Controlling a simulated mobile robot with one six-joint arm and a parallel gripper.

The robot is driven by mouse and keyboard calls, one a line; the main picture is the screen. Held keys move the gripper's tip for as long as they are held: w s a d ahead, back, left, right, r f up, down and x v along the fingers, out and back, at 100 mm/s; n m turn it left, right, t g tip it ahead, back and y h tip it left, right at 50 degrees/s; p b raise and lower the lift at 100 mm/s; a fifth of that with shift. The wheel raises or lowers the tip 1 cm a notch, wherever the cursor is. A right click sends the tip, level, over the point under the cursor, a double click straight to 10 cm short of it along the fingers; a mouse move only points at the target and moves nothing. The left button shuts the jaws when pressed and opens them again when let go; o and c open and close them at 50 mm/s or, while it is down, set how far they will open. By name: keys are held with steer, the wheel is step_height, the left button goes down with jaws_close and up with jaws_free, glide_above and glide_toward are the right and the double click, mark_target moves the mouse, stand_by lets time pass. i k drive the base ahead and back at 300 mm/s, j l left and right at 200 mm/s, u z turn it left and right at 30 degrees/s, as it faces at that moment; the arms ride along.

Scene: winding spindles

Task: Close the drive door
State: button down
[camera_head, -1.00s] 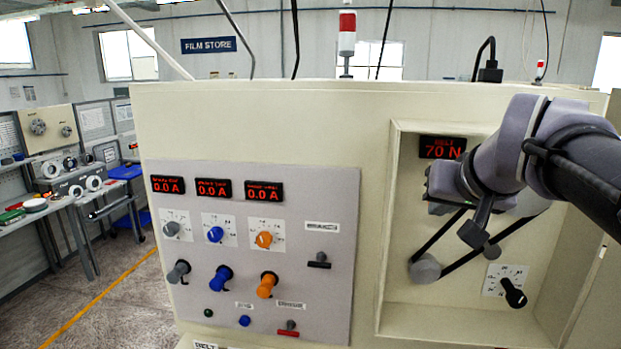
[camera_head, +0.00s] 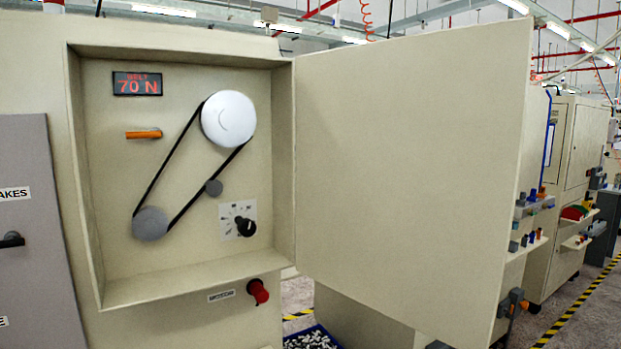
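The drive door (camera_head: 410,165) is a large cream panel at the centre right of the head view. It stands swung wide open, joined at the right edge of the drive recess. The open recess (camera_head: 180,285) shows a belt display (camera_head: 137,84) reading 70 N, a large white pulley (camera_head: 229,118), a grey lower pulley (camera_head: 150,224), a small idler (camera_head: 214,187) and a black belt (camera_head: 165,168). My gripper is not in this view, so its state is hidden.
An orange-handled part (camera_head: 144,134) and a black knob (camera_head: 245,227) sit inside the recess. A red knob (camera_head: 258,291) sticks out below it. A blue bin (camera_head: 312,338) of small parts stands on the floor below the door. Other machines (camera_head: 575,190) stand at right.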

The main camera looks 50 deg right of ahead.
mark_target(409, 149)
steer(key=k+l+u, duration=0.1)
steer(key=l, duration=0.35)
steer(key=k+l+u, duration=0.15)
steer(key=l, duration=0.3)
steer(key=k+l+u, duration=0.1)
steer(key=l, duration=0.35)
steer(key=k+l+u, duration=0.15)
steer(key=l, duration=0.25)
steer(key=k+l+u, duration=0.1)
steer(key=l, duration=0.3)
steer(key=k+l+u, duration=0.1)
steer(key=k+l, duration=0.2)
steer(key=k+l+u, duration=0.15)
steer(key=l, duration=0.35)
